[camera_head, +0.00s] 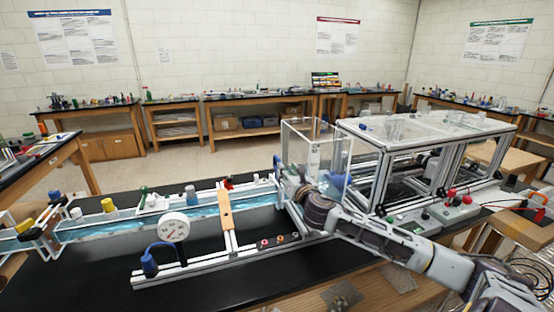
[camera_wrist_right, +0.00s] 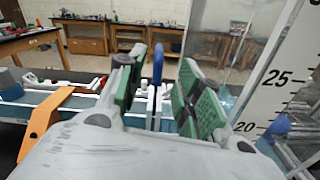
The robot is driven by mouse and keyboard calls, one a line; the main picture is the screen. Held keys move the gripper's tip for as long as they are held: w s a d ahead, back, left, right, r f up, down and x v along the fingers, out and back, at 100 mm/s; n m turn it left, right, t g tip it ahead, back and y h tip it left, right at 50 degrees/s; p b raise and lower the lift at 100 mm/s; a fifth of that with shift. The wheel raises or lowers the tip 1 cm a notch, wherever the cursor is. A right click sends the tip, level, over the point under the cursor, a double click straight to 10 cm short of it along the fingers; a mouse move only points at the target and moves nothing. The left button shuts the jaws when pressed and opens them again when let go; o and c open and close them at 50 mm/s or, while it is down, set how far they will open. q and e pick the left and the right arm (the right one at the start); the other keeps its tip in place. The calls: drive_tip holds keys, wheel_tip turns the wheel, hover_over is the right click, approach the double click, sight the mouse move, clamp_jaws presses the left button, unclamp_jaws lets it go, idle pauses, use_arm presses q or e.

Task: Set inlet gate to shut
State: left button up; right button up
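My right gripper (camera_head: 286,180) is at the left side of the clear upright tank (camera_head: 318,150), above the right end of the water channel (camera_head: 130,228). In the right wrist view its two green-padded fingers (camera_wrist_right: 157,95) are apart. A blue upright handle (camera_wrist_right: 157,65) shows between them, with a gap on each side; it may be the inlet gate's handle. White uprights (camera_wrist_right: 153,108) stand below it. The gate's plate and its setting cannot be made out. My left gripper is not in view.
A round dial gauge (camera_head: 173,227) and an orange crosspiece (camera_head: 225,206) stand left of my right gripper. The aluminium frame (camera_head: 384,178) is on the right. A scale with numbers (camera_wrist_right: 275,85) is close on the right in the wrist view. Bare black bench top (camera_head: 85,275) lies in front.

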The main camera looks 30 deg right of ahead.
sight(277, 158)
drive_tip(key=shift+p+x, duration=0.85)
drive_tip(key=shift+x, duration=5.05)
drive_tip(key=shift+f, duration=0.1)
clamp_jaws()
